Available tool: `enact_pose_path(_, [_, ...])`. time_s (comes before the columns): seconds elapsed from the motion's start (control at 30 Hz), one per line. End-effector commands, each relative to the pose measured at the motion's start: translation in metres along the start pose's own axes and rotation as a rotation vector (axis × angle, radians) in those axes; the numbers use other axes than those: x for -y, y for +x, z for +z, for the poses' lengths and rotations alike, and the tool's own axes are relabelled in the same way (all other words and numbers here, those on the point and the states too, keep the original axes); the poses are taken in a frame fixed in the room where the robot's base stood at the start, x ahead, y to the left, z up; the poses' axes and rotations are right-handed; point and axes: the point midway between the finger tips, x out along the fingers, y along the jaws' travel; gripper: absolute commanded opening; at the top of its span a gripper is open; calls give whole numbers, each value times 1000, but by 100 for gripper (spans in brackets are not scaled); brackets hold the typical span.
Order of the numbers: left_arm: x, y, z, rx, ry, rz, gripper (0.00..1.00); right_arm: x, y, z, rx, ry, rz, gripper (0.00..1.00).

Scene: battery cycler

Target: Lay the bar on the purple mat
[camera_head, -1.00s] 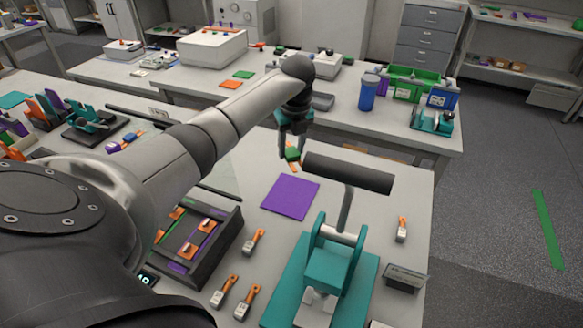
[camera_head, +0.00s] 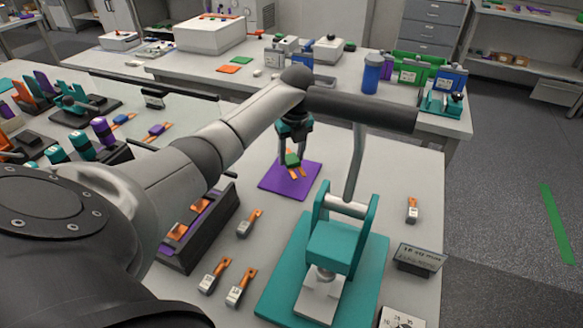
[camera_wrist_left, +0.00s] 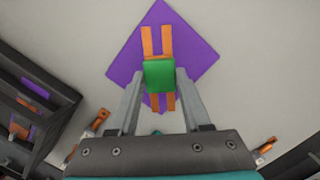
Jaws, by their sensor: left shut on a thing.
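The bar (camera_head: 292,160) has a green block in its middle and orange strips sticking out at both ends. My left gripper (camera_head: 294,152) points down and is shut on the green block. The purple mat (camera_head: 275,183) lies flat on the near table, and the bar is over its far part in the head view. In the left wrist view the bar (camera_wrist_left: 159,75) lies between the fingers (camera_wrist_left: 160,82), with the purple mat (camera_wrist_left: 195,55) behind it, turned like a diamond. I cannot tell whether the bar touches the mat. My right gripper is not in view.
A teal press (camera_head: 338,245) with a tall lever and dark handle (camera_head: 360,108) stands right of the mat. A dark tray (camera_head: 205,235) is left of it. Several small orange-tabbed pieces (camera_head: 250,222) lie nearby. Bare table surrounds the mat.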

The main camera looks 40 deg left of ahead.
Motion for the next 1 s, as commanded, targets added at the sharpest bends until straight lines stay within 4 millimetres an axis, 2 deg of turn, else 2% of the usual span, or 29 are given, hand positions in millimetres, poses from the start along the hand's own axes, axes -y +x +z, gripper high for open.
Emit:
enact_pose_path(0.1, [0, 17, -3, -1, 1, 0, 0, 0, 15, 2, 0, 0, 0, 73])
enact_pose_path(0.3, [0, 37, -6, 0, -1, 0, 0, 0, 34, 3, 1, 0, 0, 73])
enact_pose_path(0.73, [0, 40, -6, 1, 0, 0, 0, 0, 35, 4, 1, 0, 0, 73])
enact_pose_path(0.77, [0, 41, -6, 0, 0, 1, 49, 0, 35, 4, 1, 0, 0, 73])
enact_pose_path(1.0, [0, 40, -6, 0, 0, 1, 76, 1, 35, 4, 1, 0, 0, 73])
